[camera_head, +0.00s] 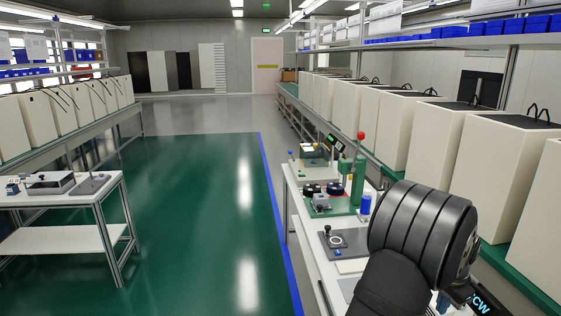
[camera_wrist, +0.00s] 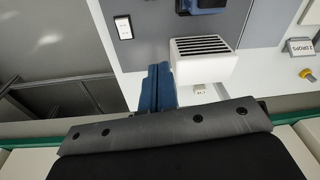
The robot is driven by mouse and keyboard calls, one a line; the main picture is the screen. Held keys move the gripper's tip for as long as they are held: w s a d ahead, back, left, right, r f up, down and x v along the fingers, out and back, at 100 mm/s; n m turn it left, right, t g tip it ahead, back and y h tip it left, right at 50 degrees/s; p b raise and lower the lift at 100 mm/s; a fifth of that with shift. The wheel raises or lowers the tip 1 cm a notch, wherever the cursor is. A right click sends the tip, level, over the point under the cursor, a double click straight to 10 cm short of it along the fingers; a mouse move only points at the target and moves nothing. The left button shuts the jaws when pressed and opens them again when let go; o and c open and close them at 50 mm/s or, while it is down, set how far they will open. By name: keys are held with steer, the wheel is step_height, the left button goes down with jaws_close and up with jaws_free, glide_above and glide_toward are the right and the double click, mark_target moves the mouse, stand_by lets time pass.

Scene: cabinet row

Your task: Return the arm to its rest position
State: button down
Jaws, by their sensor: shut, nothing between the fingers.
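My arm shows at the lower right of the head view as a thick black ribbed joint, raised beside the right-hand workbench (camera_head: 295,205). In the wrist view, my gripper (camera_wrist: 158,72) shows as two blue fingers close together, beyond a dark plate with screw holes. The fingers are shut with nothing between them. They point toward a white slotted block (camera_wrist: 203,66) on the bench, and I cannot tell the gap to it. In the head view the fingers are hidden or cannot be made out.
On the bench stand a green fixture with a red-topped post (camera_head: 358,165), a blue cylinder (camera_head: 365,205) and a grey plate with a knob (camera_head: 343,242). Cream cabinets (camera_head: 480,160) line the right. A white cart (camera_head: 75,205) stands left. The green floor (camera_head: 200,220) between is clear.

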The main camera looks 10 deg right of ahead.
steer(key=shift+s+a+r+n, duration=0.15)
steer(key=shift+s+r+n, duration=0.15)
steer(key=shift+r+n, duration=0.4)
steer(key=shift+s+a+r+n, duration=0.1)
steer(key=shift+s+r+n, duration=0.15)
steer(key=shift+r+n, duration=0.4)
steer(key=s+a+r+m+t+y, duration=0.1)
steer(key=s+a+m, duration=0.1)
steer(key=s, duration=0.2)
steer(key=s+a+r+m+t, duration=0.2)
steer(key=s+m, duration=0.1)
steer(key=s, duration=0.1)
steer(key=w+a+x, duration=0.1)
steer(key=w+x, duration=0.1)
steer(key=x, duration=1)
steer(key=shift+a, duration=0.3)
steer(key=shift+w, duration=0.15)
